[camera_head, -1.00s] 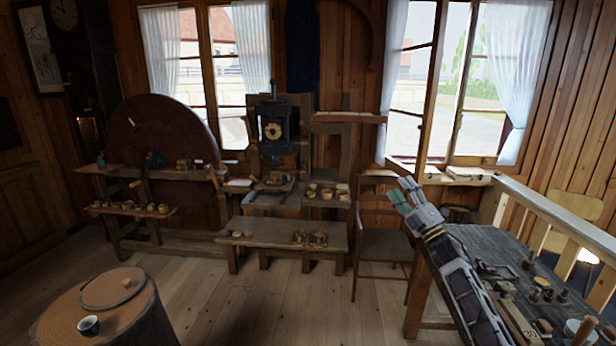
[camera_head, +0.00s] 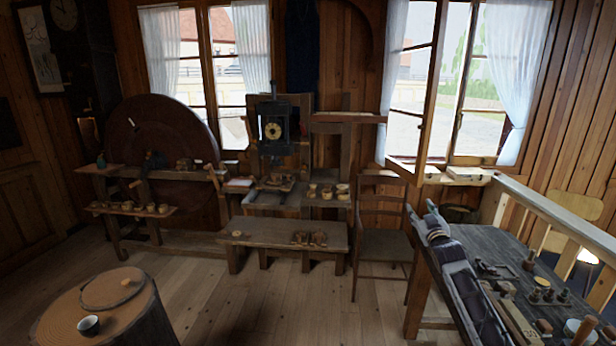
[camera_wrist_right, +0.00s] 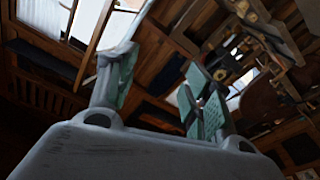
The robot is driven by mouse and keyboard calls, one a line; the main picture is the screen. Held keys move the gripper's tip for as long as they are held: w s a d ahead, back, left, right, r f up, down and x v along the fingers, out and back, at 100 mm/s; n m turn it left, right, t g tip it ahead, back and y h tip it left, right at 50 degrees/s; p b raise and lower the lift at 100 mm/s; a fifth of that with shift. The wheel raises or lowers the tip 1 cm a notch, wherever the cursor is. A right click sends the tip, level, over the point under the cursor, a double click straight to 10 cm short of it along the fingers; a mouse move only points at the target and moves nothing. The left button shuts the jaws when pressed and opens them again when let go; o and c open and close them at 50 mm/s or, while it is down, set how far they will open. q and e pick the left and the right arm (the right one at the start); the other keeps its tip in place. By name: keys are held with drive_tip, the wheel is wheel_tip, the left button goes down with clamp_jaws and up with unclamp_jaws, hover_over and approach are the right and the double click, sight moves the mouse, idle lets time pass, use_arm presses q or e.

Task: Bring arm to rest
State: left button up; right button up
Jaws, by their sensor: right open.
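My right gripper (camera_head: 432,217) is in the head view, right of the middle, at the end of my arm that comes in from the lower right. It is beside the left end of the dark workbench (camera_head: 480,240), in front of the wooden chair (camera_head: 380,233). In the right wrist view its two fingers (camera_wrist_right: 160,90) with green pads stand apart with nothing between them. My left gripper is in neither view.
Small turned pieces and tools lie on the workbench at right. A low bench (camera_head: 285,234) and a large dark wheel (camera_head: 165,140) stand at the back. A round stump (camera_head: 140,315) with a cup (camera_head: 88,326) is at front left. The middle floor is clear.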

drive_tip(key=s+a+f+g+b, duration=0.15)
drive_tip(key=s+f, duration=0.35)
drive_tip(key=f, duration=1.1)
drive_tip(key=s+a+f+g+b, duration=0.1)
drive_tip(key=s+f+g, duration=0.3)
drive_tip(key=f, duration=1.2)
drive_tip(key=s+a+f+g+b, duration=0.15)
drive_tip(key=s+f, duration=0.35)
drive_tip(key=f, duration=1)
drive_tip(key=s+a+f+g+b, duration=0.2)
drive_tip(key=s+f+g, duration=0.2)
drive_tip(key=s+f, duration=1.8)
drive_tip(key=s+a+f+g+b, duration=0.1)
drive_tip(key=s+a+f+g, duration=0.1)
drive_tip(key=s+f, duration=0.5)
drive_tip(key=s+a+f+g+y+b, duration=0.1)
drive_tip(key=s+f, duration=0.5)
drive_tip(key=s, duration=1.4)
drive_tip(key=s+a+f+g+b, duration=0.1)
drive_tip(key=s+a+f+g, duration=0.2)
drive_tip(key=s+f, duration=0.4)
drive_tip(key=s+g, duration=0.1)
drive_tip(key=s, duration=0.6)
drive_tip(key=shift+f+m+b, duration=0.35)
drive_tip(key=shift+m+b, duration=0.05)
drive_tip(key=shift+s, duration=0.2)
